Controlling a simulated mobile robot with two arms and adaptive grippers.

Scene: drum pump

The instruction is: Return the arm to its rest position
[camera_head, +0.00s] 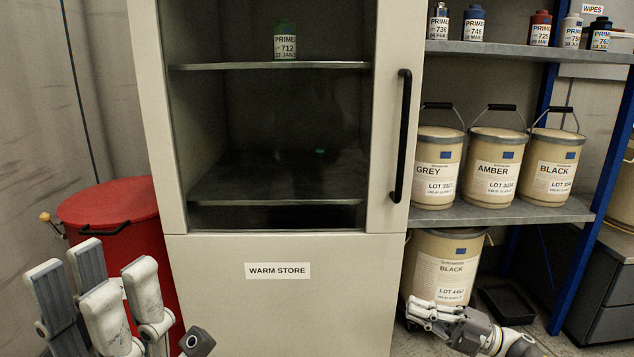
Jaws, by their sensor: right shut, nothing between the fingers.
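My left gripper (98,278) is at the lower left, in front of the red drum. Its fingers point up, with a gap between them and nothing held. My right gripper (428,313) is low at the right, its fingers pointing left. It is shut and empty, and in the picture it overlaps the foot of the lower BLACK pail (441,262). The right forearm runs off the bottom edge.
The WARM STORE cabinet (278,305) stands in the middle, its glass door shut, with a black handle (400,136). A red drum (115,215) stands left. Shelves (500,212) at right hold several pails and tins. A dark tray (506,304) lies on the floor.

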